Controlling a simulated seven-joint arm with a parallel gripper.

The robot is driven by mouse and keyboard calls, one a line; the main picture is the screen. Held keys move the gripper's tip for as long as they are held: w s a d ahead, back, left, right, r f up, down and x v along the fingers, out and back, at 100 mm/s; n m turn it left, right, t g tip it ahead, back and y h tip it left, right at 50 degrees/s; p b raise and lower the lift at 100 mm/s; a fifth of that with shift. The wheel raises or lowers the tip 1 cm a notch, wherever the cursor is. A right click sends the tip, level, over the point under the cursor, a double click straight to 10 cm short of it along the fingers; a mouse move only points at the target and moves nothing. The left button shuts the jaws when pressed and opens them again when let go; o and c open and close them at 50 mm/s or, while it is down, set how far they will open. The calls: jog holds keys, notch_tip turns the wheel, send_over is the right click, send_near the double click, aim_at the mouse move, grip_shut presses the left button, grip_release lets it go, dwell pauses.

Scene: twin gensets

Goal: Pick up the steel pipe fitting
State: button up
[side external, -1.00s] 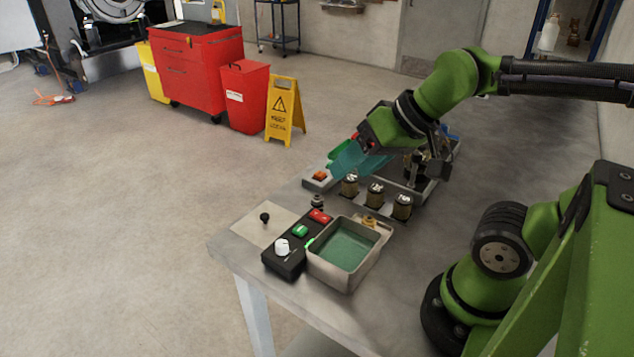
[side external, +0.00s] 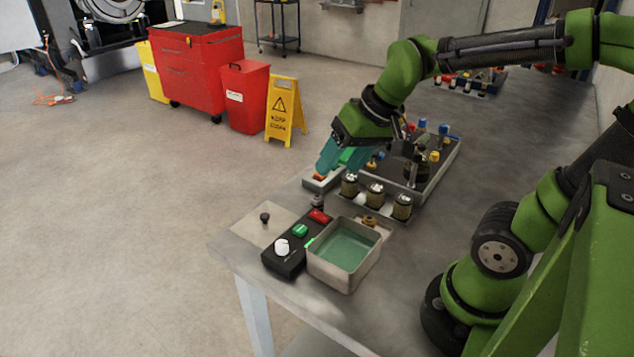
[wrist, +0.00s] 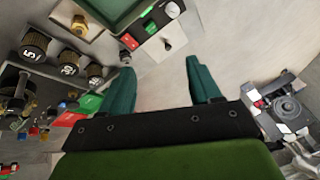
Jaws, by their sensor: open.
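The steel pipe fitting, a small dark grey piece, stands upright on the table (side external: 317,202) between the red button and the row of labelled jars. In the wrist view the fitting (wrist: 129,42) shows just beyond the left fingertip. My gripper (side external: 330,165) is above and behind it, with teal fingers pointing down. In the wrist view my gripper (wrist: 160,66) is open, with nothing between the fingers. The fitting lies outside the gap, towards the left finger.
Three labelled jars (side external: 375,195) stand beside the fitting. A control box (side external: 290,246), a green-lined tray (side external: 347,250) and a plate with a black knob (side external: 265,218) are in front. A parts tray (side external: 440,172) lies behind. The table's left edge is close.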

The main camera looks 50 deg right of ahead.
jog(key=w+d+f+n+g+h, duration=0.1)
jog(key=w+d+f+g, duration=0.45)
jog(key=w+d, duration=0.6)
send_over(317, 195)
jog(key=shift+n, duration=0.4)
notch_tip(317, 195, down, 10)
jog(key=shift+f, duration=0.1)
jog(key=shift+a+f, duration=0.1)
jog(key=shift+f, duration=3.05)
grip_shut()
